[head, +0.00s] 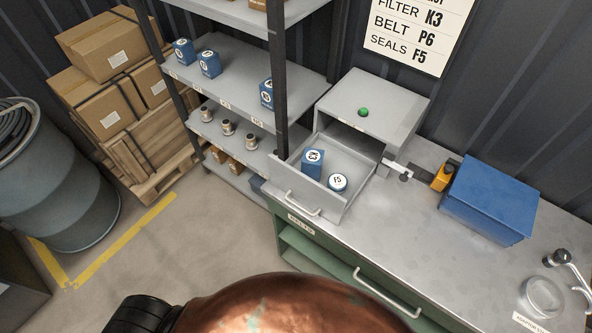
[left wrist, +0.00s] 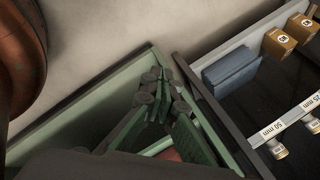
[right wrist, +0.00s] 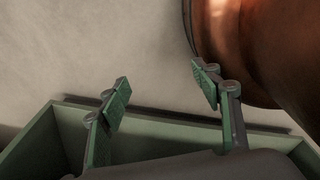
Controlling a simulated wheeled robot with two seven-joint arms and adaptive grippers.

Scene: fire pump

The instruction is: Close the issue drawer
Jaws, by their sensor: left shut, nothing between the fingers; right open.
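The issue drawer (head: 355,198) is pulled out of a grey cabinet (head: 372,104) on the workbench. Its front has a pale bar handle (head: 303,203). Neither gripper shows in the head view. In the left wrist view my left gripper (left wrist: 160,78) is shut and empty, above a green-edged surface or bin. In the right wrist view my right gripper (right wrist: 160,84) is open and empty above a similar green edge. The drawer is not seen in either wrist view.
A copper-coloured rounded body (head: 290,305) fills the head view's lower middle. A blue case (head: 488,200) and a yellow item (head: 443,176) stand on the bench (head: 415,240) right of the cabinet. Shelving (head: 245,85) stands to its left. A lower bench handle (head: 388,293) projects forward.

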